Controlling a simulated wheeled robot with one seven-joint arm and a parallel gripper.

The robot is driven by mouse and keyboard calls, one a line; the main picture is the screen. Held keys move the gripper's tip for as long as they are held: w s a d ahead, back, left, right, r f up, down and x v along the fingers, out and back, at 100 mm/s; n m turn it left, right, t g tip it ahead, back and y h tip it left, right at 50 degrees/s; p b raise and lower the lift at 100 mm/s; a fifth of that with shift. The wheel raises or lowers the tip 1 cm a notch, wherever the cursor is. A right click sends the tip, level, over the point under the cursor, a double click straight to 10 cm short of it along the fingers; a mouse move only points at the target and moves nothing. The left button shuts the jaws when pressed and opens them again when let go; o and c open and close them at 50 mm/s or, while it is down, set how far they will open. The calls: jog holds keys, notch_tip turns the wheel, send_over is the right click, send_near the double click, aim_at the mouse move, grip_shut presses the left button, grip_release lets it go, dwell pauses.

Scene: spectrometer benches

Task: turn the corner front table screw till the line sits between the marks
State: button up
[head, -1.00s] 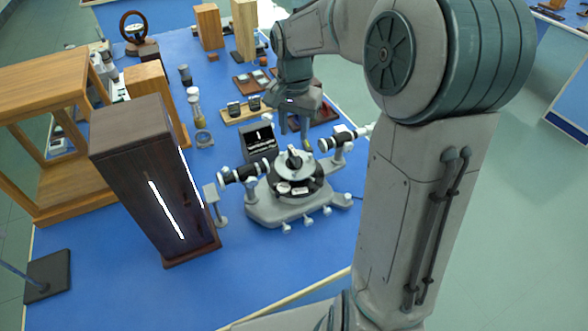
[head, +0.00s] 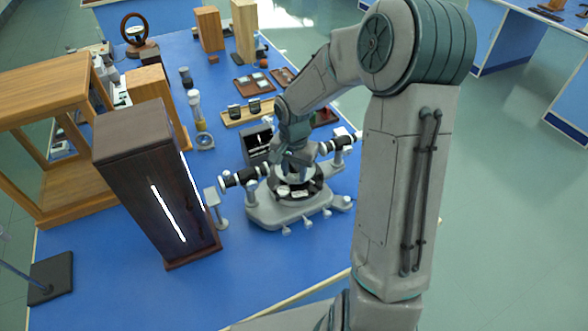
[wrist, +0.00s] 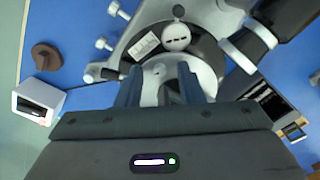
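The grey spectrometer (head: 262,212) stands on the blue bench; its round dark-rimmed table (head: 313,188) is partly hidden by my gripper (head: 289,163). In the wrist view, my gripper (wrist: 160,90) has two dark fingers apart, pointing at the table area (wrist: 205,50). A pale grey part shows between them; I cannot tell whether it is a table screw or whether they touch it. The corner front screw is not clearly identifiable. A dark display panel (head: 257,143) with a light line stands behind the spectrometer; the line's place against any marks is too small to read.
A tall dark lamp box (head: 140,165) with a bright slit stands left of the spectrometer. A black-and-white tube (head: 240,178) and another tube (head: 338,144) flank the table. A wooden frame (head: 45,75) is far left. The bench front is clear.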

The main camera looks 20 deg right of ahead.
grip_shut()
jog(key=shift+n+b, duration=0.55)
jog(key=shift+n, duration=1.85)
jog(key=shift+r, duration=0.1)
grip_release()
